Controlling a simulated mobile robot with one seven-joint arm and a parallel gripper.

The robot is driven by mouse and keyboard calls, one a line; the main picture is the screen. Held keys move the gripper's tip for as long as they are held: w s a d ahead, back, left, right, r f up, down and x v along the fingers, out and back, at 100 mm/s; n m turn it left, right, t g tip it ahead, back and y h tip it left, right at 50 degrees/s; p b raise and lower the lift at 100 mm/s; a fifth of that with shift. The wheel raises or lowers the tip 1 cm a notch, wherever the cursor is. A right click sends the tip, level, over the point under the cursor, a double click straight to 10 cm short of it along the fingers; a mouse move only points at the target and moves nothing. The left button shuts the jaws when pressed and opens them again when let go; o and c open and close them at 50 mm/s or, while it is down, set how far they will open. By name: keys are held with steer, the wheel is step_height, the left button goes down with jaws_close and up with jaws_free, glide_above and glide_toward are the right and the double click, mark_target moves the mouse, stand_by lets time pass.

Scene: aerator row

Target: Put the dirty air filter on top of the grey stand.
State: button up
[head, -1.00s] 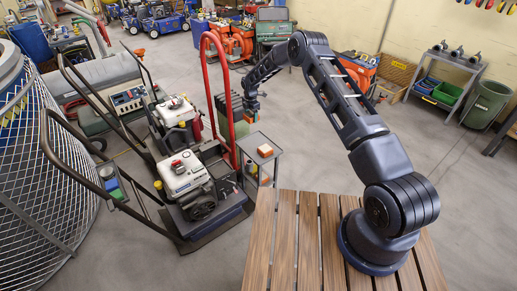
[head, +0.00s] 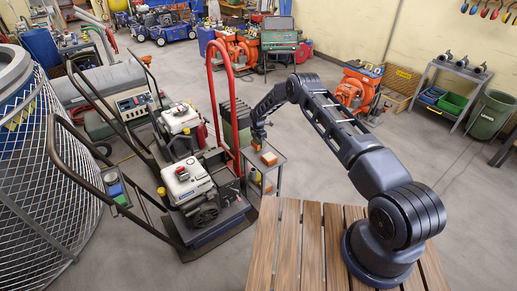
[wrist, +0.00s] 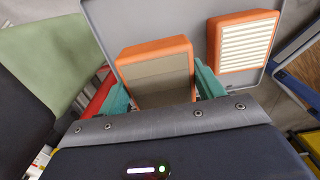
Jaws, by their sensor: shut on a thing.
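The dirty air filter (wrist: 160,75), an orange frame around dull grey-brown mesh, is between the teal fingers of my gripper (wrist: 162,90) in the wrist view. My gripper is shut on it. In the head view my gripper (head: 258,138) is low over the left part of the grey stand (head: 280,159). The stand's flat top (wrist: 140,18) lies behind the held filter in the wrist view. A second orange filter with clean, whitish pleats (wrist: 245,41) lies on the top to the right; it also shows in the head view (head: 269,159). Whether the held filter touches the top cannot be told.
A red tubular handle (head: 212,95) rises close left of the stand. Wheeled engine machines (head: 188,180) stand further left. A slatted wooden table (head: 290,235) is in front. Grey floor (head: 320,165) is clear to the stand's right.

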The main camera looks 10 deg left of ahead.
steer(key=shift+f, duration=2.2)
steer(key=shift+f, duration=0.1)
steer(key=o, duration=1)
